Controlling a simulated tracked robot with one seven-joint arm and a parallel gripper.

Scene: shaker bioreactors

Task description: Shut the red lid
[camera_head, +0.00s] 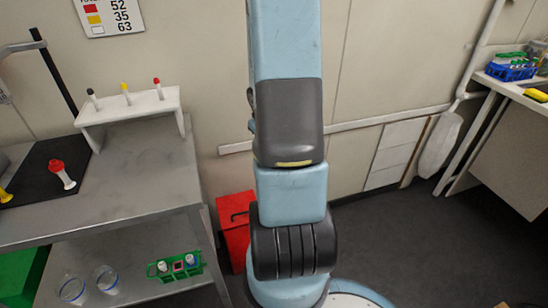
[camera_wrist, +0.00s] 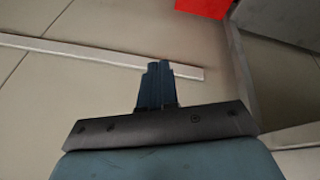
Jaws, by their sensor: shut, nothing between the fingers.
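A red box (camera_head: 234,240) stands on the floor beside the steel bench, partly hidden behind my arm. A dark handle-like mark shows near its top. I cannot tell from here whether its lid is open. The gripper is not visible in the head view.
The steel bench (camera_head: 120,190) at left bears a white rack (camera_head: 150,104) with several coloured-top pieces and a red-topped piece (camera_head: 62,175) on a black mat. Its lower shelf holds a green rack (camera_head: 172,278) and glass dishes. A white wall rail (camera_head: 350,131) runs behind my arm.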

